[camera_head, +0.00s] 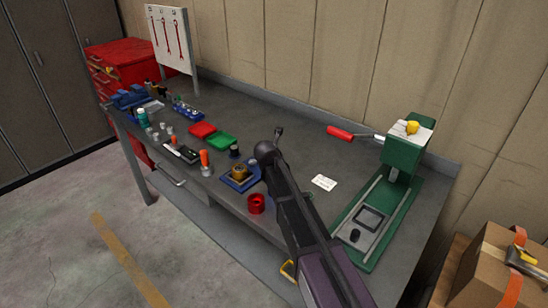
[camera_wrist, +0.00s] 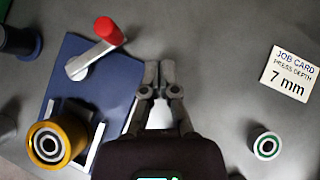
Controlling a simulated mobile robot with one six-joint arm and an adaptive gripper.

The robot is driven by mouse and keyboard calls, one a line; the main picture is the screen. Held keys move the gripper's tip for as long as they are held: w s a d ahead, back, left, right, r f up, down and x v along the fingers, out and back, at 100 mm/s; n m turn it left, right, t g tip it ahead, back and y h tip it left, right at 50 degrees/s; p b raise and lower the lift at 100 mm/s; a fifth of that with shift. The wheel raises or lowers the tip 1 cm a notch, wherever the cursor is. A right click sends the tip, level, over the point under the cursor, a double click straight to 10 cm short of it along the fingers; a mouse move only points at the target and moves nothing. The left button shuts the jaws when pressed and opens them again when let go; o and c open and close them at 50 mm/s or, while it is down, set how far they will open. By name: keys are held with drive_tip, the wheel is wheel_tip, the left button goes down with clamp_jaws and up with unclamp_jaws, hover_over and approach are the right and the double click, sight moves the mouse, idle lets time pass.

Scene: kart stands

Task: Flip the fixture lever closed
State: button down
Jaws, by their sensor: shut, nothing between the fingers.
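In the wrist view the fixture is a dark blue plate (camera_wrist: 118,75) on the grey bench. Its grey lever (camera_wrist: 82,65) has a red tip (camera_wrist: 109,30) and slants up to the right near the plate's top edge. A yellow-brass bushing (camera_wrist: 57,143) with a dark and white ringed end sits at the plate's lower left. My gripper (camera_wrist: 159,68) is shut and empty, over the plate's right edge, to the right of the lever and apart from it. In the head view the fixture (camera_head: 229,183) is left of my arm, which hides part of it; the fingers are not clear there.
A job card (camera_wrist: 290,72) reading 7 mm and a green-ringed part (camera_wrist: 267,145) lie to the right. A dark cylinder (camera_wrist: 20,42) stands left. A green press (camera_head: 405,155) with a red-handled lever (camera_head: 340,133) stands at the right.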

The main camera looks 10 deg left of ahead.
drive_tip(key=s+d+r+p, duration=0.3)
drive_tip(key=s+r+p, duration=0.2)
drive_tip(key=r+p, duration=0.1)
drive_tip(key=shift+s+d+r, duration=0.15)
drive_tip(key=shift+d+r, duration=0.1)
drive_tip(key=shift+r, duration=0.05)
drive_tip(key=shift+f, duration=0.1)
idle(0.6)
